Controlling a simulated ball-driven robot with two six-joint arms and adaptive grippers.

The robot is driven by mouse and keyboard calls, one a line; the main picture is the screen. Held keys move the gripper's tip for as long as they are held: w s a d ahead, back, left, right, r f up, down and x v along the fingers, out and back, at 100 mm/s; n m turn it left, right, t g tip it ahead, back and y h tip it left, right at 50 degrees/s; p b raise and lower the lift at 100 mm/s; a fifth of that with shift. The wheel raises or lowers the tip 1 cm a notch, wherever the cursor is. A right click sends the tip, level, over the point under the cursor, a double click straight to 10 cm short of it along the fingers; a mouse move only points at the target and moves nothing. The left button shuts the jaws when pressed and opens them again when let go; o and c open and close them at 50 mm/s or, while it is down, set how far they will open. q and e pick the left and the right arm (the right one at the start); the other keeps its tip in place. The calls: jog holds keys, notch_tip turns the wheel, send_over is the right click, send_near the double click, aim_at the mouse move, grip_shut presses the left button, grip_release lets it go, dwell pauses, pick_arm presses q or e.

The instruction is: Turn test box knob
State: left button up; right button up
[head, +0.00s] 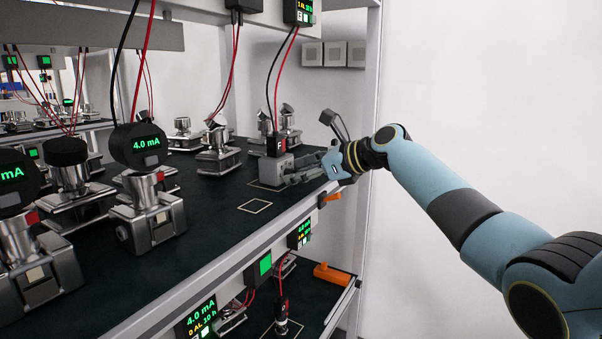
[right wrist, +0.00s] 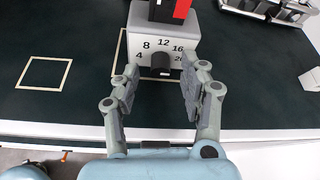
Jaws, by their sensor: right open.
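The test box (right wrist: 185,46) is a small grey block with a dial marked 4, 8, 12, 16 and 20. In the head view the test box (head: 271,171) stands on the dark shelf mat near its right end. Its black knob (right wrist: 160,61) is low on the front face; where it points is too small to tell. My right gripper (right wrist: 160,78) is open, its fingers on either side just in front of the knob, with nothing visibly held. In the head view the right gripper (head: 298,170) reaches the box from the right. My left gripper is not in view.
A red and black connector (head: 277,145) with wires sits on top of the box. Metal transmitters (head: 146,195) with displays stand to the left. An empty outlined square (head: 255,206) marks clear mat in front. A shelf post (head: 366,120) stands close behind my right arm.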

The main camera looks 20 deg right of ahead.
grip_shut()
jog(key=n+p, duration=0.1)
jog(key=n+t+h+p, duration=0.1)
jog(key=p, duration=0.1)
jog(key=shift+s+a+r, duration=0.15)
jog(key=shift+r, duration=0.05)
jog(key=shift+f+n+t+p, duration=0.15)
jog(key=shift+n+t+p, duration=0.15)
jog(key=shift+n+p, duration=0.15)
jog(key=shift+f+n+t+h, duration=0.15)
jog(key=shift+n+t+h, duration=0.15)
jog(key=shift+n, duration=0.25)
grip_release()
